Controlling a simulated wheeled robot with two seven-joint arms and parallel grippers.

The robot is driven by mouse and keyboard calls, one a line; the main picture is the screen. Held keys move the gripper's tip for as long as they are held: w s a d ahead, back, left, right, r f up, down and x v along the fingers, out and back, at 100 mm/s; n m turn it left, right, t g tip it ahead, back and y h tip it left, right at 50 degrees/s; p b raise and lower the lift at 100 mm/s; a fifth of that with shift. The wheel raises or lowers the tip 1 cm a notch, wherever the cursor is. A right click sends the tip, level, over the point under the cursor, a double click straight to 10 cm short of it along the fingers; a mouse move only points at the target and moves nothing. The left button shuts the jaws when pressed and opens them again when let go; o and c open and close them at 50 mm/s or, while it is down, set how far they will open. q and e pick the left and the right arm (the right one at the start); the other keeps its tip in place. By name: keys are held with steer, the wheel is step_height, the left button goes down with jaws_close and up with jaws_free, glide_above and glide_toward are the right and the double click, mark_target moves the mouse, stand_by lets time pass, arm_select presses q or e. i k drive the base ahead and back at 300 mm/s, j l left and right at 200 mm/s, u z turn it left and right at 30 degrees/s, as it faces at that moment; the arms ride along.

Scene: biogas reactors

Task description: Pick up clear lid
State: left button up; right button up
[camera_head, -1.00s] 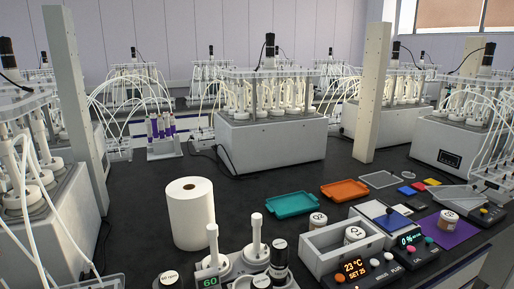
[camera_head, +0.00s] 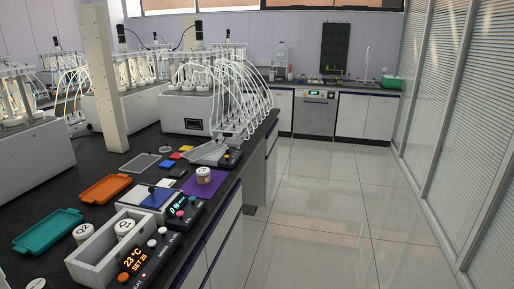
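A clear, flat, square piece (camera_head: 140,162) lies on the dark bench, behind the orange tray. A second clear piece, larger and shallow (camera_head: 207,153), lies to its right near the bench edge, next to a small dark control box (camera_head: 231,159). I cannot tell for certain which of the two is the clear lid. Neither of my grippers shows in the head view.
The orange tray (camera_head: 106,188), teal tray (camera_head: 47,231), white box with jars (camera_head: 98,262), blue-topped scale (camera_head: 156,197) and purple mat (camera_head: 204,181) crowd the bench. A white post (camera_head: 106,90) stands behind. The tiled floor (camera_head: 335,215) right of the bench is clear.

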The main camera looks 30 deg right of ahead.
mark_target(197, 153)
steer(key=z, duration=0.65)
steer(key=i+l+z, duration=0.75)
steer(key=i+z, duration=0.2)
steer(key=i, duration=0.25)
steer(key=i+l+z, duration=0.1)
steer(key=i+z, duration=0.25)
steer(key=i+u, duration=0.25)
steer(key=i, duration=0.15)
steer(key=i+l+u, duration=0.2)
steer(key=i, duration=0.2)
steer(key=i+l+u, duration=0.25)
steer(key=i, duration=0.15)
